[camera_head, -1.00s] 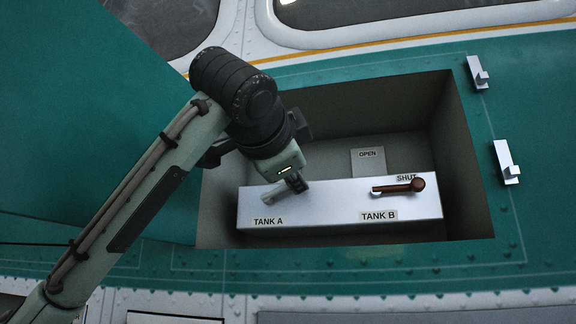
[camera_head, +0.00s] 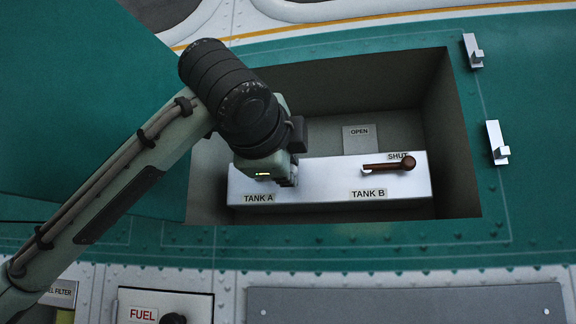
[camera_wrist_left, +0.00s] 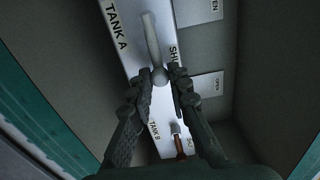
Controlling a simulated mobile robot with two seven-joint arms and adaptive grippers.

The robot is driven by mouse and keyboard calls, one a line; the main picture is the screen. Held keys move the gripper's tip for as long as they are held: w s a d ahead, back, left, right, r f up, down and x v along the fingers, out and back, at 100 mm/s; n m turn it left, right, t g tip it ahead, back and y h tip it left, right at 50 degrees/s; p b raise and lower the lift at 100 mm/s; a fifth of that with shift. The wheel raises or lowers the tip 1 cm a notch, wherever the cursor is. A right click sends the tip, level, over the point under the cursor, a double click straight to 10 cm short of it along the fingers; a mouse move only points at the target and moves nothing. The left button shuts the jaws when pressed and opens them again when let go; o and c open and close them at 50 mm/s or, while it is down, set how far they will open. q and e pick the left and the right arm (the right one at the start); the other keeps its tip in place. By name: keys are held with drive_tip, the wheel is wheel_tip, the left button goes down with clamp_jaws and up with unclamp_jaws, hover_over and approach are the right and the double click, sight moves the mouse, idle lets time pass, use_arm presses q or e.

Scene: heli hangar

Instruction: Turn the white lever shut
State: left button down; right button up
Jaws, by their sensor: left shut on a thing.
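The white lever (camera_wrist_left: 152,40) shows in the left wrist view, lying along the white valve panel (camera_wrist_left: 128,62) beside the TANK A label, its round knob near a partly hidden SHUT label. My left gripper (camera_wrist_left: 160,80) has its two fingers around the knob end and is shut on it. In the head view my left gripper (camera_head: 287,178) is at the panel's left half, above the TANK A label (camera_head: 259,198), and hides the white lever. My right gripper is out of view.
A brown lever (camera_head: 385,166) sits at the right on TANK B, beside its SHUT label. An OPEN plate (camera_head: 359,139) is on the back wall. The recess's side walls (camera_head: 453,150) surround the panel. Two white latches (camera_head: 497,142) are outside at the right.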

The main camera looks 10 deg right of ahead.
use_arm(q)
drive_tip(key=c, duration=1.4)
unclamp_jaws()
drive_tip(key=v, duration=1.2)
